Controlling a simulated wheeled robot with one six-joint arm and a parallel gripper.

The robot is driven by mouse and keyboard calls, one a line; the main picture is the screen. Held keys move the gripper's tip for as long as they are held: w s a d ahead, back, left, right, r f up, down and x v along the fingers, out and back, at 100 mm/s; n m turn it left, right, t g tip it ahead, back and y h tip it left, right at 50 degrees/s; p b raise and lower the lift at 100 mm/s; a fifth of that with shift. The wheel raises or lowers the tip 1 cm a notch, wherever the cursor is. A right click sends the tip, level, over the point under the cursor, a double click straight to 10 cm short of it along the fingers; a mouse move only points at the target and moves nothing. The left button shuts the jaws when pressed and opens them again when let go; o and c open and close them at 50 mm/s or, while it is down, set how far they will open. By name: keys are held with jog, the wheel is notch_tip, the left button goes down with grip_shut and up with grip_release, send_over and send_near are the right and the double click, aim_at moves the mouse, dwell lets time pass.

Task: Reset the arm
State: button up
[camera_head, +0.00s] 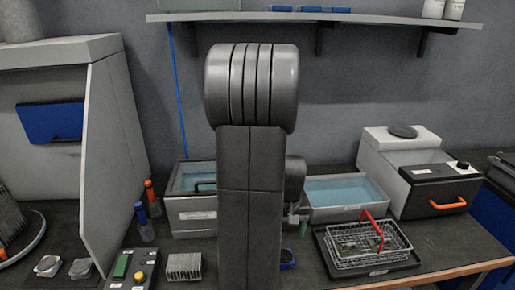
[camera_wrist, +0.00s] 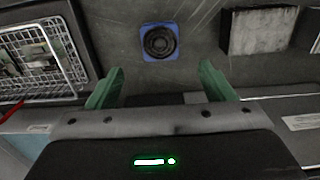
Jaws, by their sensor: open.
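My arm stands upright in the middle of the head view and hides part of the bench behind it. My gripper (camera_wrist: 162,88) shows in the wrist view with its two green fingers wide apart and nothing between them. A small blue square piece with a black round centre (camera_wrist: 158,40) lies on the bench ahead of the fingers, apart from them. In the head view, a blue bit of it (camera_head: 288,265) shows just right of my arm.
A wire basket with a red handle (camera_head: 368,245) sits on a dark tray at right. Two baths of blue liquid (camera_head: 345,190) (camera_head: 192,178) stand behind. A finned block (camera_head: 184,266) and a button box (camera_head: 133,268) are at left. A shelf (camera_head: 350,19) runs above.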

notch_tip(320, 180, down, 11)
jog(key=shift+r+b, duration=0.1)
jog(key=shift+b, duration=0.45)
jog(key=shift+w+r, duration=0.1)
jog(key=shift+r, duration=1.1)
